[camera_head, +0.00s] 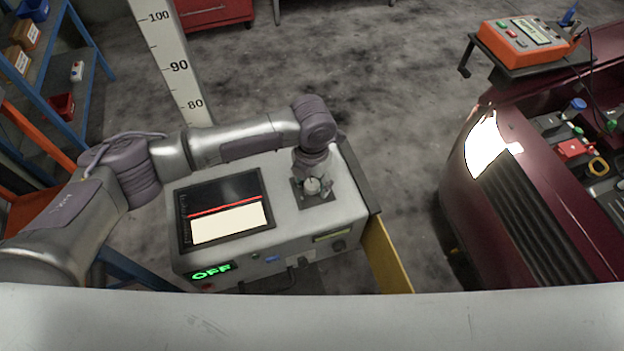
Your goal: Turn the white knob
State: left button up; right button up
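The white knob (313,187) sits on a dark square plate (324,198) on the top of a light grey machine (345,203), right of its screen. My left arm reaches in from the left over the machine, and its wrist bends down at the knob. My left gripper (311,178) is directly over the knob and hides part of it. I cannot tell whether the fingers touch the knob or how far they are closed. My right gripper is not in view.
The machine has a dark screen (224,192) with a red line and a green "OFF" display (211,271) on its front. A tall height scale (178,66) stands behind. A dark red car (540,190) with its hood open is at right. Blue shelves (60,90) are at left.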

aim_at(312, 184)
pick_arm(q)
notch_tip(312, 184, up, 12)
dwell(0.6)
dwell(0.5)
